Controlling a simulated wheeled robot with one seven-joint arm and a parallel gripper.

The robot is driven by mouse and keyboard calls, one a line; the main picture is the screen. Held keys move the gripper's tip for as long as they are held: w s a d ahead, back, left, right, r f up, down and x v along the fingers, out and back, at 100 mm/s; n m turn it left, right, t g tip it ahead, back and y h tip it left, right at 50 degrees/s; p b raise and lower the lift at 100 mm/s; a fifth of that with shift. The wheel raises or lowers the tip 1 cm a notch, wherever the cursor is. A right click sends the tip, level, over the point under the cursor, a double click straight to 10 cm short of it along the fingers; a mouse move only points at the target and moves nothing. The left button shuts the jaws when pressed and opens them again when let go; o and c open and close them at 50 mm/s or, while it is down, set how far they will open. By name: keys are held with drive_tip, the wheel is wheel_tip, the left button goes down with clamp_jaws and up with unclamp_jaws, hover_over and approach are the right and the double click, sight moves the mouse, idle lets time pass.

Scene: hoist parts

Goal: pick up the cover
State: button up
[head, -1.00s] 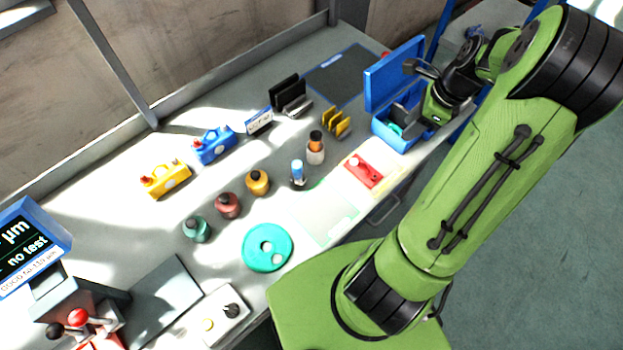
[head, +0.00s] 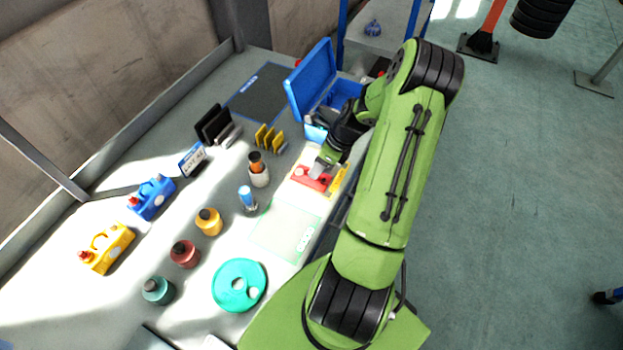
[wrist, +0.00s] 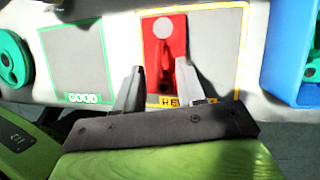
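A flat red part (head: 308,181) with a pale round spot lies on the yellow-framed pad (head: 341,182); it may be the cover, though nothing marks it so. In the wrist view the red part (wrist: 152,62) has a raised red piece near its lower end. My gripper (head: 320,169) is over this part, pointing down. In the wrist view my gripper (wrist: 160,70) is open, with one finger to each side of the red part and nothing held. Whether the fingers touch it, I cannot tell.
An open blue case (head: 312,80) stands beside my gripper. A green-framed GOOD pad (head: 285,232) is empty, with a teal disc (head: 239,286) beyond. Several bottles, including a blue-topped one (head: 248,198), and a yellow rack (head: 266,138) stand to the left.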

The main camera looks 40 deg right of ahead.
drive_tip(key=shift+x, duration=1)
drive_tip(key=shift+r, duration=0.1)
clamp_jaws()
drive_tip(key=shift+r, duration=0.1)
